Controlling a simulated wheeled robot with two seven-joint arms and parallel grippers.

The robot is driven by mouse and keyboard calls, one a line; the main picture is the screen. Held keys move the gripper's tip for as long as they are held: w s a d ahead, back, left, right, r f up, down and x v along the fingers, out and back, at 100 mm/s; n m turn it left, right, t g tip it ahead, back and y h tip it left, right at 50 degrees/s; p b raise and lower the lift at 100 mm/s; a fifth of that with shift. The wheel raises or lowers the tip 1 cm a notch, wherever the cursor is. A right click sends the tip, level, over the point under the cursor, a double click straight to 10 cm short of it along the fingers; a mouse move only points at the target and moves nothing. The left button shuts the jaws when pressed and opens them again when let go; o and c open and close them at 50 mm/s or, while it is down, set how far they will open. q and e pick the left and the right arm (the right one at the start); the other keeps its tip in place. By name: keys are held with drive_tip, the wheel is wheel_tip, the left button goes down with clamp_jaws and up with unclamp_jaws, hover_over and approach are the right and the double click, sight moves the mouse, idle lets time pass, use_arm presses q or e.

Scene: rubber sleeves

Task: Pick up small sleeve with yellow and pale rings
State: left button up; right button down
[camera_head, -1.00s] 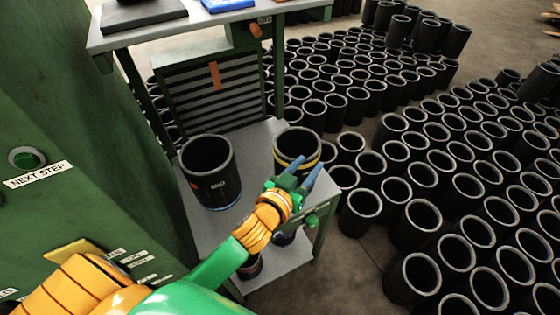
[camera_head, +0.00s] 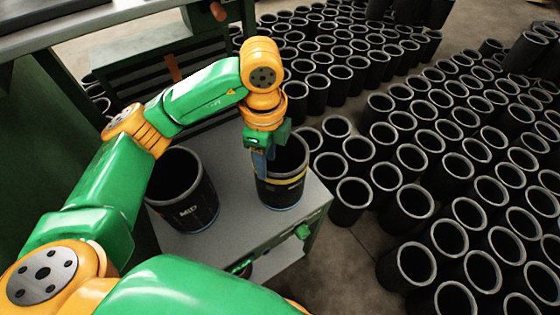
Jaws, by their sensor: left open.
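The small sleeve (camera_head: 283,190) is a black, open-topped cylinder with a yellow ring around its side. It stands upright on the grey shelf of the green stand; a pale ring is hard to make out. My left gripper (camera_head: 262,160) points down at the sleeve's near left rim, with its jaws open. Its blue fingers overlap the rim in the picture. I cannot tell whether a finger is inside the opening or touching the wall. The gripper and wrist hide the left part of the rim. My right gripper is not in view.
A wider black sleeve (camera_head: 190,205) marked "MID" stands upright on the grey shelf (camera_head: 230,222), close to the left. A green drawer unit and a worktop (camera_head: 80,28) stand behind. Many black sleeves (camera_head: 415,265) crowd the floor to the right.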

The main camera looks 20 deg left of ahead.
use_arm(q)
drive_tip(key=b, duration=0.3)
hover_over(271, 188)
wheel_tip(271, 188, down, 4)
drive_tip(key=f, duration=0.1)
wheel_tip(271, 188, down, 6)
drive_tip(key=p, duration=0.1)
drive_tip(key=shift+w+a+f+p, duration=0.2)
drive_tip(key=shift+f+p, duration=0.05)
drive_tip(key=shift+p, duration=0.15)
clamp_jaws()
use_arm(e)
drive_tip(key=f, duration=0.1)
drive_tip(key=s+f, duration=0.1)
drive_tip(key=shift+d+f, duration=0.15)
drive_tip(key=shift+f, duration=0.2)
use_arm(q)
drive_tip(key=shift+r, duration=0.1)
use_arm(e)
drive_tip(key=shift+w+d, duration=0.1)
